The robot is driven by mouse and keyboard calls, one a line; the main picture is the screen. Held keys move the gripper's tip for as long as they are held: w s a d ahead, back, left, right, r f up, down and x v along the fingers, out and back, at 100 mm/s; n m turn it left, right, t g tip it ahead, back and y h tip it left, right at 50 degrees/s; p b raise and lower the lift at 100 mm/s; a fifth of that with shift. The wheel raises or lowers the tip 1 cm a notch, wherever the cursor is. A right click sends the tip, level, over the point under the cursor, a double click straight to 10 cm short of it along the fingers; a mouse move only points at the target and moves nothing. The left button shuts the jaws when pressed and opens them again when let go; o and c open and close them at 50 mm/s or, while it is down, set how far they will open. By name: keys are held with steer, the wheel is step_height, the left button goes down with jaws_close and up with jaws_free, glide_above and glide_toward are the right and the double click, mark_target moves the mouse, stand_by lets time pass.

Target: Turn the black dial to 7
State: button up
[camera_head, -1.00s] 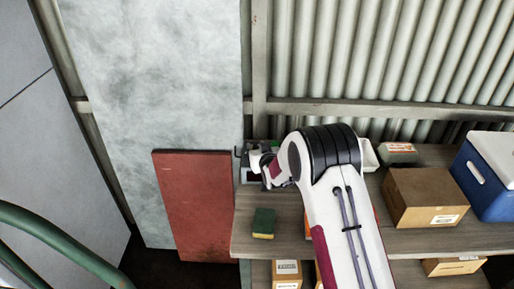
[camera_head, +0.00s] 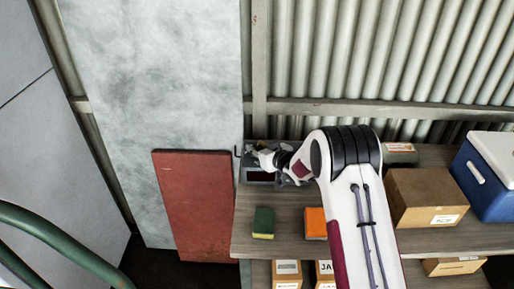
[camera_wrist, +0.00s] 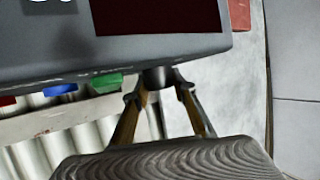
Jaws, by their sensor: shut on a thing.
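A grey device (camera_head: 258,176) with a dark display sits at the back left of the wooden shelf, partly hidden by my gripper. In the wrist view the device (camera_wrist: 190,48) fills the top, with a dark red display (camera_wrist: 155,15). The black dial (camera_wrist: 154,77) sticks out from its face, between my gripper's two fingers (camera_wrist: 158,88). My gripper is shut on the dial. A blue button (camera_wrist: 60,90) and a green button (camera_wrist: 106,83) are beside it. The dial's number marks are not readable. My gripper also shows in the head view (camera_head: 262,156), at the device.
A green and yellow sponge (camera_head: 263,222) and an orange box (camera_head: 315,223) lie on the shelf in front. Cardboard boxes (camera_head: 428,197) and a blue cooler (camera_head: 487,175) stand to the right. A red board (camera_head: 195,205) leans at the left.

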steer(key=shift+n+g+y, duration=1.9)
steer(key=shift+n+y, duration=0.2)
steer(key=shift+n, duration=0.3)
steer(key=o, duration=1.1)
steer(key=shift+v, duration=6)
steer(key=shift+r, duration=0.1)
